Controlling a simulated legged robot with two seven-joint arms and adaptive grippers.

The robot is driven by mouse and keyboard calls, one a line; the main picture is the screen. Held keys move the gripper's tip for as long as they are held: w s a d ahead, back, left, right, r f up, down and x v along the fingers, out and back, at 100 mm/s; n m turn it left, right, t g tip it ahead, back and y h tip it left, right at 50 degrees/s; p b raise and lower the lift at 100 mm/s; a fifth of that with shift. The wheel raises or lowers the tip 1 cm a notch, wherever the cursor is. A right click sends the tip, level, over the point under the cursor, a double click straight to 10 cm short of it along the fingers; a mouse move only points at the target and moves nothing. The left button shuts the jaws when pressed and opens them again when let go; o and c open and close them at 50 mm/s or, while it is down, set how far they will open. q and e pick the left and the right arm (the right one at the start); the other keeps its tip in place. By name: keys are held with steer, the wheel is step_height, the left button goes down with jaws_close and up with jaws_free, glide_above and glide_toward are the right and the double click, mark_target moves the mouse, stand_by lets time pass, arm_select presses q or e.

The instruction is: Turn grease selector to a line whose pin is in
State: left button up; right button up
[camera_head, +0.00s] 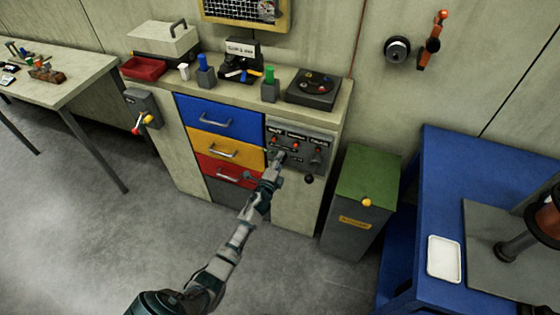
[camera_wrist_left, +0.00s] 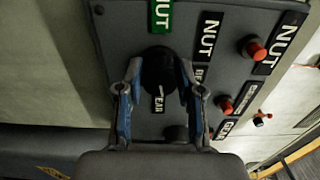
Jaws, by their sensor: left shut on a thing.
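In the head view my left gripper (camera_head: 275,160) reaches the lower left of the same panel (camera_head: 316,160) and hides the knob there. Red-tipped pins (camera_wrist_left: 253,48) and (camera_wrist_left: 224,103) stand beside black "NUT" and "GEAR" labels. A green label (camera_wrist_left: 160,14) lies above the knob. My right gripper is out of view.
The panel is on a bench front beside blue (camera_head: 218,117), yellow (camera_head: 214,147) and red (camera_head: 226,170) drawers. A black ball (camera_head: 309,179) hangs under the panel. A green bin (camera_head: 366,180) and blue table (camera_head: 440,155) stand right. The floor left is clear.

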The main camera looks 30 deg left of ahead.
arm_select(q)
steer(key=shift+d+f+m, duration=0.15)
steer(key=shift+f+m, duration=0.2)
steer(key=shift+m, duration=0.75)
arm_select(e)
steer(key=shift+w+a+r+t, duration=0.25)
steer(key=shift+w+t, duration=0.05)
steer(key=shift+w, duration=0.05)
arm_select(q)
steer(key=shift+s, duration=0.1)
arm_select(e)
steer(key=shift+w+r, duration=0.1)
arm_select(q)
steer(key=o, duration=1.2)
steer(key=shift+f, duration=0.1)
steer(key=shift+c, duration=0.2)
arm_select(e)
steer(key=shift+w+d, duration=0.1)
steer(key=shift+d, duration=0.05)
arm_select(q)
steer(key=shift+r, duration=0.2)
steer(key=v, duration=1.1)
steer(key=shift+s, duration=0.35)
steer(key=shift+f, duration=0.15)
